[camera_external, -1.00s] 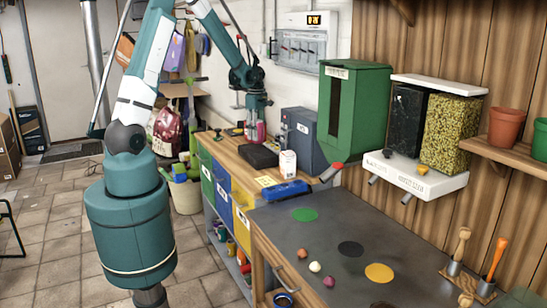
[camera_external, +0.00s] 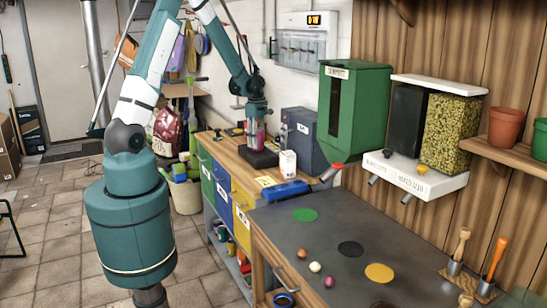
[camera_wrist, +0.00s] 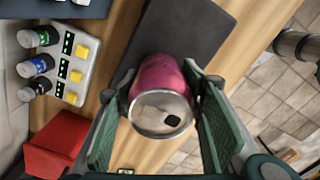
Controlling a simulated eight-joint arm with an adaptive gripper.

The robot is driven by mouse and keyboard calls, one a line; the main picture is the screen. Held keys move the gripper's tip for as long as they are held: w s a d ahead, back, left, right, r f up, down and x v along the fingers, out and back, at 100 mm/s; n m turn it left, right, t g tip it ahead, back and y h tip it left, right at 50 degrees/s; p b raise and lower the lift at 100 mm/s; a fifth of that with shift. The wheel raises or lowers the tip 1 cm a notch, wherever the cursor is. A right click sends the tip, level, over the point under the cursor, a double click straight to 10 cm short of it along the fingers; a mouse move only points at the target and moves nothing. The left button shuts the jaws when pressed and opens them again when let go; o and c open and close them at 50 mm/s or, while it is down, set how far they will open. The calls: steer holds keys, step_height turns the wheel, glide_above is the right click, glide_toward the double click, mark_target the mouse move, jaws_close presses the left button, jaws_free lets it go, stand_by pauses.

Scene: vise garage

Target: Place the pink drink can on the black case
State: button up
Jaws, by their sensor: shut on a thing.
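My gripper (camera_external: 256,136) is shut on the pink drink can (camera_external: 261,139), which is partly hidden by the fingers in the external view. In the wrist view, the can (camera_wrist: 158,72) stands between the two green-padded fingers of my gripper (camera_wrist: 160,84), its silver end facing the camera. The black case (camera_external: 262,160) lies flat on the wooden bench, directly below the can in the external view. In the wrist view the case (camera_wrist: 185,30) is behind the can and extends up the picture. I cannot tell whether the can touches the case.
A white canister (camera_external: 288,163) stands close to the right of the case, with a grey-blue box (camera_external: 303,137) behind it. A blue tool (camera_external: 286,191) lies nearer the camera. In the wrist view, a battery charger (camera_wrist: 68,65) and a red box (camera_wrist: 55,145) are on the left.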

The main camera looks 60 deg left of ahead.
steer(key=shift+f, duration=0.15)
steer(key=o, duration=0.7)
steer(key=shift+r, duration=0.2)
steer(key=shift+r, duration=5.95)
